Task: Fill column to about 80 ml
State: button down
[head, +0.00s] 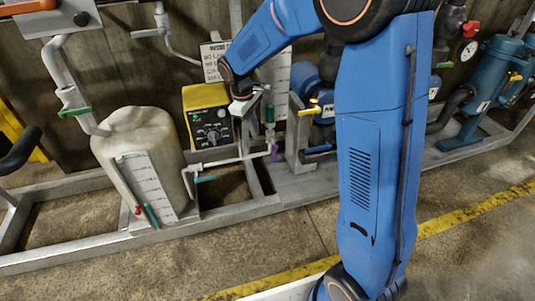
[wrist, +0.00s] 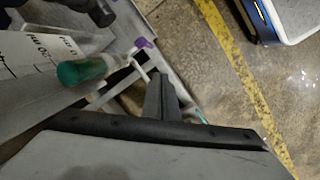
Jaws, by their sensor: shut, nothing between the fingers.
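The white graduated column panel (head: 277,90) stands behind the pump and is partly hidden by my blue arm. Its scale marks are too small to read, and no liquid level can be made out. A green fitting (head: 270,113) and a purple valve handle (head: 274,153) sit below on the piping. The wrist view shows a green fitting (wrist: 82,72), the purple handle (wrist: 144,42) and a white marked panel (wrist: 30,55) at left. My gripper (head: 246,103) is shut and empty beside the green fitting, above the pipe; its fingers (wrist: 163,80) also show in the wrist view.
A yellow pump box (head: 208,120) stands just left of my gripper. A whitish tank (head: 140,160) with a scale stands farther left. Yellow-handled (head: 309,111) and blue-handled (head: 318,149) valves are to the right. The floor in front is clear beyond the grey skid rail (head: 240,208).

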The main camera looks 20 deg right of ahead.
aim_at(274, 153)
jog(key=d+f+n, duration=0.5)
jog(key=f+n, duration=0.4)
jog(key=f, duration=0.4)
jog(key=shift+y, duration=0.4)
dwell(0.5)
jog(key=shift+d+f, duration=0.25)
jog(key=shift+d, duration=0.25)
